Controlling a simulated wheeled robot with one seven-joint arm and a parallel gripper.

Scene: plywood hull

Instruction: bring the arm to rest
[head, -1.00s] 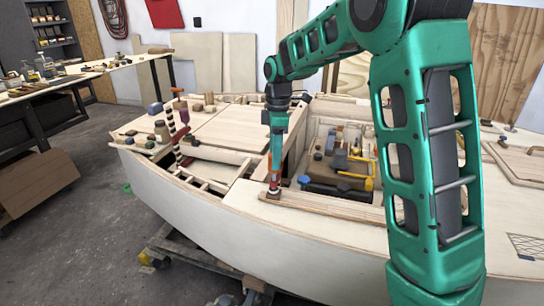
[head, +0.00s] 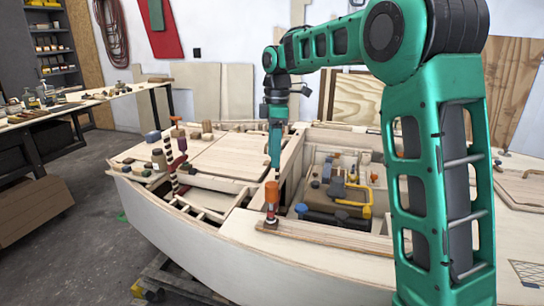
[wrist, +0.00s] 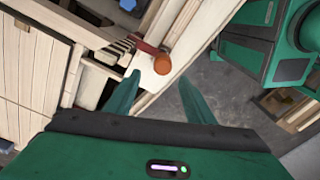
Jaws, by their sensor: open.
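My gripper (head: 275,172) points down above the near side deck of the plywood hull (head: 200,212). In the wrist view its two green fingers (wrist: 158,98) are spread apart with nothing between them. An orange and brown cylinder-shaped item (head: 271,203) stands upright on a wood strip along the hull's edge, just below the fingertips. In the wrist view the orange-brown item (wrist: 161,63) shows ahead of the fingers and apart from them. My green arm fills the right of the head view.
An open well in the hull holds a toolbox (head: 335,205) with a yellow handle and blue parts. Jars and blocks (head: 158,158) stand on the left deck. A workbench (head: 60,112) stands at the far left. The air above the deck is clear.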

